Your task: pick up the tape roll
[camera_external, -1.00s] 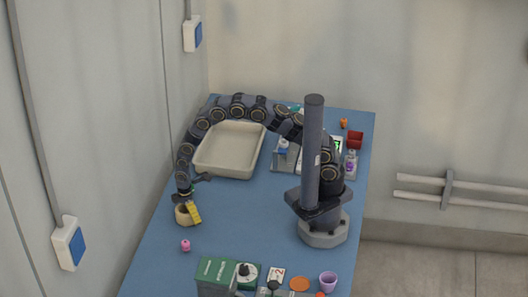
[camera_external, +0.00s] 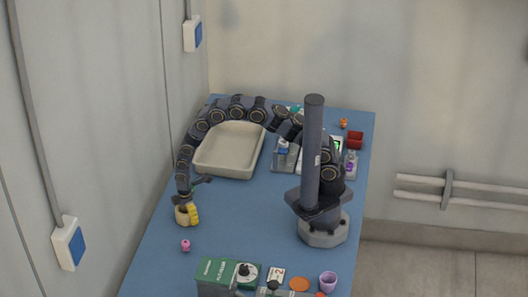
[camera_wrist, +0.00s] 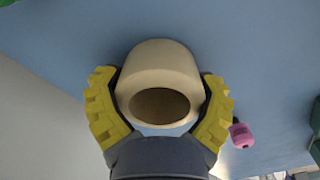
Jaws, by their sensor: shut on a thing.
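The tape roll (camera_wrist: 158,72) is a cream-coloured ring with a dark open core. In the wrist view it sits between the two yellow ridged fingers of my gripper (camera_wrist: 160,105), one on each side. My gripper is shut on it. In the external view my gripper (camera_external: 187,214) is low at the left edge of the blue table, and the tape roll (camera_external: 181,215) shows partly behind a yellow finger. I cannot tell whether the roll is touching the table.
A pink bottle-like item (camera_wrist: 242,136) lies close to the right finger; it also shows in the external view (camera_external: 185,245). A cream tray (camera_external: 228,172) stands farther back. A green box (camera_external: 216,268) and a purple cup (camera_external: 328,281) are at the front. The table's middle is clear.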

